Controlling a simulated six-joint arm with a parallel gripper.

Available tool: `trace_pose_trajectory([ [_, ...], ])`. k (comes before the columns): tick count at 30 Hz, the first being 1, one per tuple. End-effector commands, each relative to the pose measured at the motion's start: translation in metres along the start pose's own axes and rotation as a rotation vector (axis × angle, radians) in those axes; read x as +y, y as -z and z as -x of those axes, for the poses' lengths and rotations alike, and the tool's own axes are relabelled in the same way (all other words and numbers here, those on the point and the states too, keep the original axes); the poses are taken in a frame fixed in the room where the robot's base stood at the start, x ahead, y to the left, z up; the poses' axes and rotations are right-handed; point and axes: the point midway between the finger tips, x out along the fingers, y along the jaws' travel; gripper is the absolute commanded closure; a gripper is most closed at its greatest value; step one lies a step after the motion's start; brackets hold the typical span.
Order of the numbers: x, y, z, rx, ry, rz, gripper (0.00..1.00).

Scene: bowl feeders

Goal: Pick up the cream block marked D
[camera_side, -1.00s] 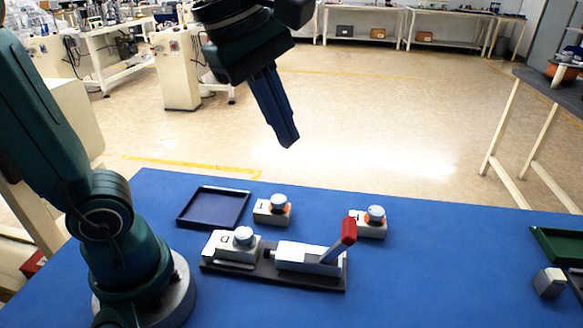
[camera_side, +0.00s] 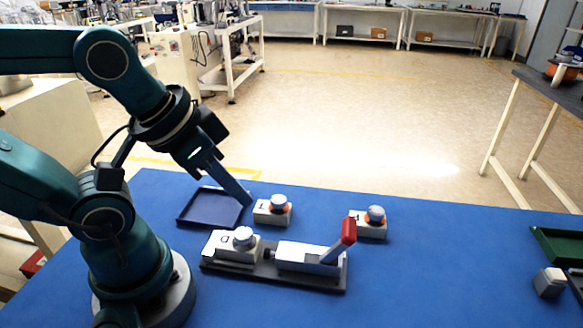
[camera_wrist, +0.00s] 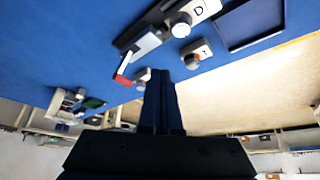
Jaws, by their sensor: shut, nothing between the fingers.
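The cream block marked D (camera_side: 222,250) sits at the left end of a dark fixture base (camera_side: 310,283), with a silver knob on top. It also shows at the top of the wrist view (camera_wrist: 209,7), its letter readable. Beside it on the same base is a pale clamp (camera_side: 300,257) with a raised red-tipped lever (camera_side: 348,231). My gripper (camera_side: 249,204) is shut and empty. It is behind the D block, apart from it, near the dark tray and a smaller lettered cream block. Its closed fingers also show in the wrist view (camera_wrist: 160,76).
The empty dark tray (camera_side: 181,219) lies behind the D block. The smaller lettered block (camera_side: 262,216) and another cream block (camera_side: 371,231) have silver knobs and orange collars. A grey block (camera_side: 549,283) and green tray (camera_side: 544,245) are far right. The blue table is clear between.

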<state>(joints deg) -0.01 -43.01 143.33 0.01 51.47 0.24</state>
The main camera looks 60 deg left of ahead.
Motion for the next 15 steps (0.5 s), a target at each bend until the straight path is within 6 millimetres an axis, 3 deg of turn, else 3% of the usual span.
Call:
trace_pose_trajectory([
  [7,0.0000,0.0001,0.0001,-0.001,0.000,0.003,1.00],
  [8,0.0000,0.0000,0.0001,-0.001,0.000,0.003,0.92],
  [14,0.0001,0.0000,0.0001,-0.001,0.000,0.004,0.16],
  [15,0.0001,0.0000,0.0001,-0.001,0.000,0.004,0.12],
])
